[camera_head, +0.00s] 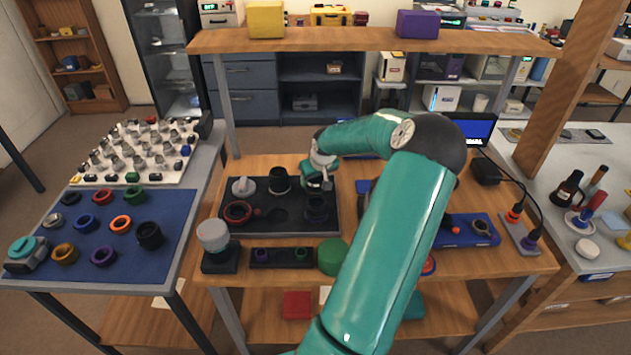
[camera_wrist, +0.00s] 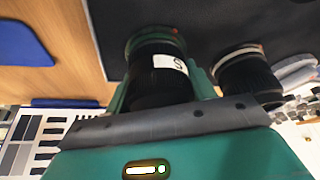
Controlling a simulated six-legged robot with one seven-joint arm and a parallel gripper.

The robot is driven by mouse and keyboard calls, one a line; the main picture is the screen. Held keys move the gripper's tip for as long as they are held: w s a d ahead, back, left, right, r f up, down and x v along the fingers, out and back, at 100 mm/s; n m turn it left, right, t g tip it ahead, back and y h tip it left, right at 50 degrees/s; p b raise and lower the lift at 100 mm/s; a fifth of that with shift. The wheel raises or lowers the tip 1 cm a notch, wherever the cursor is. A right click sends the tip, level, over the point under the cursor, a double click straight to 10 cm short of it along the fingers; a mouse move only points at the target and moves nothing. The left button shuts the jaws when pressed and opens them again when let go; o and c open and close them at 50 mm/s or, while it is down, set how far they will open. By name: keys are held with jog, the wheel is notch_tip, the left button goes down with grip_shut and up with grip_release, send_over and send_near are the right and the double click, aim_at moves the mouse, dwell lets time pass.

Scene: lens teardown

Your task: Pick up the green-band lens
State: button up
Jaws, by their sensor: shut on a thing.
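My gripper (camera_head: 318,178) is over the dark tray (camera_head: 275,226) on the wooden bench. In the wrist view my gripper (camera_wrist: 163,80) has a teal finger on each side of a black lens (camera_wrist: 160,85) with a white label marked "S". A dark green band shows at the lens's far end, so it looks like the green-band lens. My gripper is shut on it. In the head view my fingers and wrist largely hide it, and I cannot tell if it is clear of the tray.
Another black lens with a silver ring (camera_head: 279,180) stands close to the left of my gripper; it also shows in the wrist view (camera_wrist: 245,75). A red-brown ring (camera_head: 237,212) and a grey cone-shaped part (camera_head: 243,187) are in the tray. A shelf (camera_head: 350,39) spans behind.

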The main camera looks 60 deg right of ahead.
jog(key=shift+r, duration=0.5)
notch_tip(320, 180, up, 2)
jog(key=shift+r, duration=0.1)
jog(key=s+a+r, duration=0.8)
jog(key=s+r, duration=0.1)
jog(key=s, duration=0.2)
jog(key=shift+s+a+r, duration=0.2)
jog(key=shift+r, duration=0.2)
